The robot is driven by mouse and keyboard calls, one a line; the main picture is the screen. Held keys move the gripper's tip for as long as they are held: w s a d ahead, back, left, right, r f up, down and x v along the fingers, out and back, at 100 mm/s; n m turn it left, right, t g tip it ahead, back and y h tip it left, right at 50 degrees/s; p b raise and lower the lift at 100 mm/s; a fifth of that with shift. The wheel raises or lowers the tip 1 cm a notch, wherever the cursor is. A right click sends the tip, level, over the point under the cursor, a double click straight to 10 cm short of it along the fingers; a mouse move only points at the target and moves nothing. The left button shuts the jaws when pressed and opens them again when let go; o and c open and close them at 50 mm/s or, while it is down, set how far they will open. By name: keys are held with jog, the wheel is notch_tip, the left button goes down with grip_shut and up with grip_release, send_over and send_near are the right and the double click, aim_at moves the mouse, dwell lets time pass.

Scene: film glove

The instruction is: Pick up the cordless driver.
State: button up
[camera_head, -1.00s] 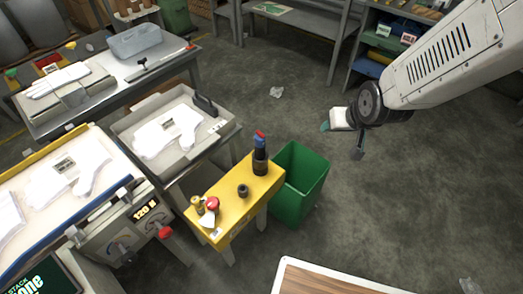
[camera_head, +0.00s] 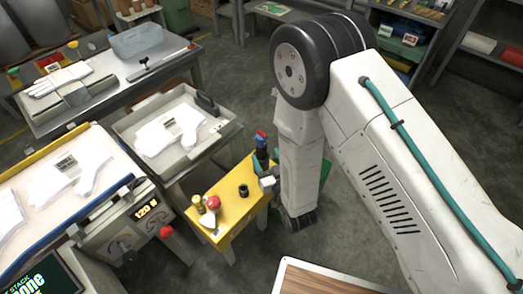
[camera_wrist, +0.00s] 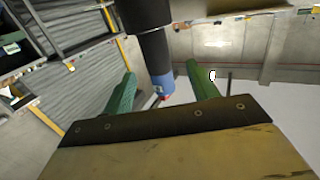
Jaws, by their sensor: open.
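The cordless driver (camera_head: 261,155), dark with a blue and red top, stands upright at the back right corner of a yellow stand. My gripper (camera_head: 268,172) is beside it, low and partly hidden by my arm. In the wrist view, the driver's dark body (camera_wrist: 155,50) comes down from the top edge to its blue and red end. That end appears between the two green fingers of my gripper (camera_wrist: 161,92), which are spread apart. Clear space shows on both sides of the driver. I cannot tell how deep between the fingers it sits.
The yellow stand (camera_head: 225,215) also bears a black round part (camera_head: 244,190), a red knob-like item (camera_head: 213,202) and a small yellow item. A wooden-topped surface (camera_head: 320,283) is in front.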

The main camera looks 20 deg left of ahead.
aim_at(259, 141)
jog(key=shift+w+a+r, duration=0.1)
jog(key=shift+a+r, duration=0.05)
jog(key=shift+r, duration=0.1)
jog(key=shift+w+a, duration=0.25)
jog(key=shift+w, duration=0.05)
jog(key=x, duration=0.6)
jog(key=shift+w+r, duration=0.1)
jog(key=shift+w, duration=0.25)
jog(key=c, duration=1.1)
